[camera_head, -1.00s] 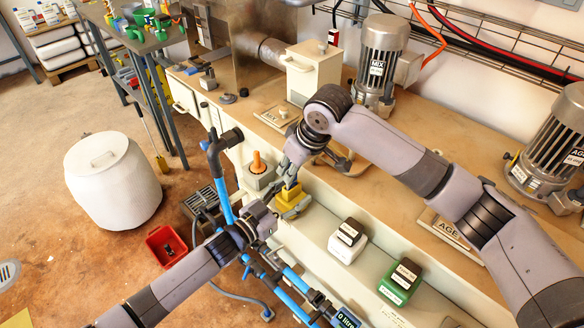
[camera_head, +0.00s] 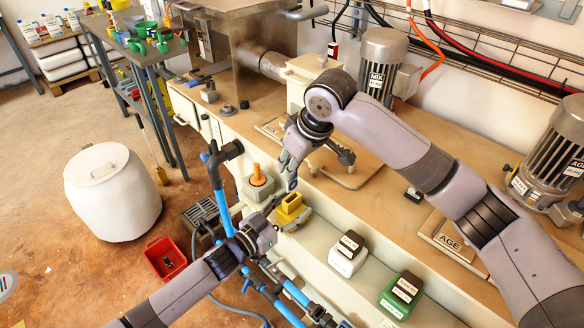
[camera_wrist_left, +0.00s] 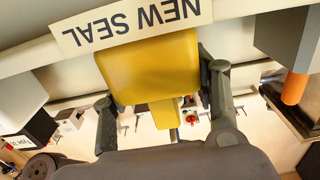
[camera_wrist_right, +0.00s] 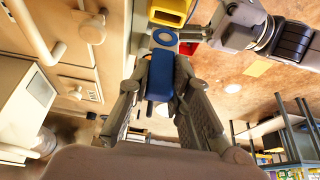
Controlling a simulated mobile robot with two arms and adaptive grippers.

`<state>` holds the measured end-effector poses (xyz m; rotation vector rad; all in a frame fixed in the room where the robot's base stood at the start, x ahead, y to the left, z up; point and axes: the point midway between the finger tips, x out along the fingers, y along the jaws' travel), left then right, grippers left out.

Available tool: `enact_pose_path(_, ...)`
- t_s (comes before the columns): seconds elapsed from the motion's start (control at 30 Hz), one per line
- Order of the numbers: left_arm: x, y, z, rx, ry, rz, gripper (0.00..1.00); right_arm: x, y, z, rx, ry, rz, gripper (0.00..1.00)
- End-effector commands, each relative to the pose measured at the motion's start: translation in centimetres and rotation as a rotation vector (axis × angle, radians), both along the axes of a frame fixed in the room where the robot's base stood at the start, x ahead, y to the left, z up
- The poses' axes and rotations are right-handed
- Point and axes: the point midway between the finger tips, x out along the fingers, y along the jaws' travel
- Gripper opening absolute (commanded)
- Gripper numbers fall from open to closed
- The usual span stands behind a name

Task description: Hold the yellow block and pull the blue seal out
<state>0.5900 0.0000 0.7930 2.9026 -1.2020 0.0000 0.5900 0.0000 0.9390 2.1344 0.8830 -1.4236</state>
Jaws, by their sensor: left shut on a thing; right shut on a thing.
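The yellow block (camera_head: 289,215) sits on the pale ledge, and a dark opening shows in its top. My left gripper (camera_head: 270,212) is shut on it; in the left wrist view the block (camera_wrist_left: 150,68) lies between both fingers. My right gripper (camera_head: 291,180) is just above the block. In the right wrist view its fingers are shut on the blue seal (camera_wrist_right: 159,82), a blue piece with a round ring at its far end. The hollow yellow block (camera_wrist_right: 170,10) shows beyond the ring, and the seal looks clear of it. The seal is hardly visible in the head view.
A "NEW SEAL" label (camera_wrist_left: 130,24) lies by the block. A grey holder with an orange peg (camera_head: 257,174) stands left of the block. White (camera_head: 347,260) and green (camera_head: 393,300) holders with dark-topped pieces stand to the right. Blue pipes (camera_head: 222,205) run close to my left arm.

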Motion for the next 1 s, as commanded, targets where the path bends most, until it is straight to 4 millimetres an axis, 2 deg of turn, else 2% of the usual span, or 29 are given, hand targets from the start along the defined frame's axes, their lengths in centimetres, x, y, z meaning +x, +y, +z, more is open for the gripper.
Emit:
enact_pose_path(0.2,-0.01,0.02,-0.07,0.000,0.001,0.000,0.23,-0.01,0.02,0.08,0.000,0.000,0.000,0.00)
enact_pose_path(0.23,-0.01,0.02,-0.07,0.000,0.001,0.000,0.55,0.00,0.01,0.08,0.001,-0.001,0.000,0.00)
enact_pose_path(0.57,-0.01,0.01,-0.03,0.001,0.001,0.000,0.77,0.00,0.00,0.07,0.000,0.000,0.000,0.00)
enact_pose_path(0.87,-0.03,0.03,-0.01,0.000,0.000,0.000,0.78,0.00,0.00,0.07,0.000,0.000,0.000,0.00)
enact_pose_path(1.0,-0.68,0.71,-0.15,0.001,0.002,0.001,0.78,0.01,0.00,0.06,0.000,0.000,0.000,0.00)
